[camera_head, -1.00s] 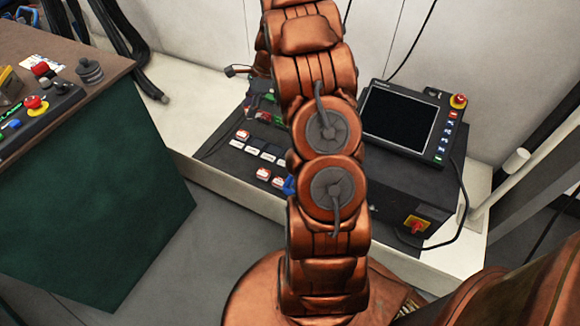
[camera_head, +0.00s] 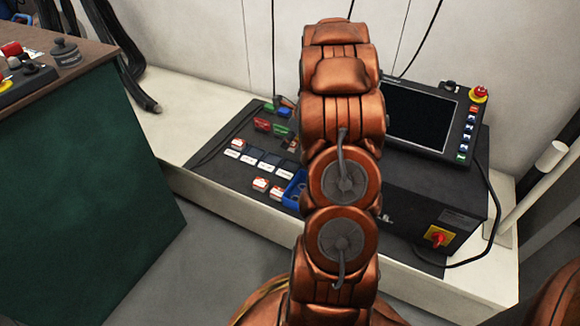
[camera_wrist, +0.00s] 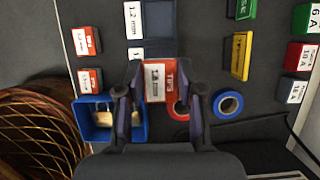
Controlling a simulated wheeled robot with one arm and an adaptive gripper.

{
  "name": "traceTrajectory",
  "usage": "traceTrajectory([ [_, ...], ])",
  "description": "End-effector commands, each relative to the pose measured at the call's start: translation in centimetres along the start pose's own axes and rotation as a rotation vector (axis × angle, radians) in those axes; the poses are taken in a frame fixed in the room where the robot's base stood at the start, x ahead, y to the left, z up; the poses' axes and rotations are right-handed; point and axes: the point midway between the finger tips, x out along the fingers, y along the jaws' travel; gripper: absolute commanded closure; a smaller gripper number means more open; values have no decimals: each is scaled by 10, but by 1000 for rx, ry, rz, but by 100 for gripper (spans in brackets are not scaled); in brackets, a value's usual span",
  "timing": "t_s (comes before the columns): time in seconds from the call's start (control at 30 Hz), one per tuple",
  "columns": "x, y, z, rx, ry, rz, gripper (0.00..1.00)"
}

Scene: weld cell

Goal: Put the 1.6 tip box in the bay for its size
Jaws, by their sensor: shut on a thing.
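The 1.6 tip box (camera_wrist: 156,82), red and white with a "TIPS" label, is between the two fingers of my gripper (camera_wrist: 158,96) in the wrist view. The fingers are shut on its sides. Just beyond it is a dark blue bay (camera_wrist: 161,48), whose white label is partly hidden by my finger. Above that is another dark bay (camera_wrist: 160,16) with a "1.2 mm" label (camera_wrist: 133,20). In the head view a row of bays (camera_head: 271,159) with white labels (camera_head: 249,160) lies on the dark bench top; my arm hides my gripper there.
Two other tip boxes (camera_wrist: 87,41) (camera_wrist: 90,81) stand left of the bays. A blue bin (camera_wrist: 95,128) with tan contents is beside my left finger. A monitor (camera_head: 420,115) stands behind.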

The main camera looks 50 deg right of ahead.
Motion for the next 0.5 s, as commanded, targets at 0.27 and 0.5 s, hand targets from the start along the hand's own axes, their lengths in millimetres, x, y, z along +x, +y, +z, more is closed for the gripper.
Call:
traceTrajectory([
  [0.27,37,0,-15,-1,0,-2,100],
  [0.5,59,0,-24,-1,0,2,100],
])
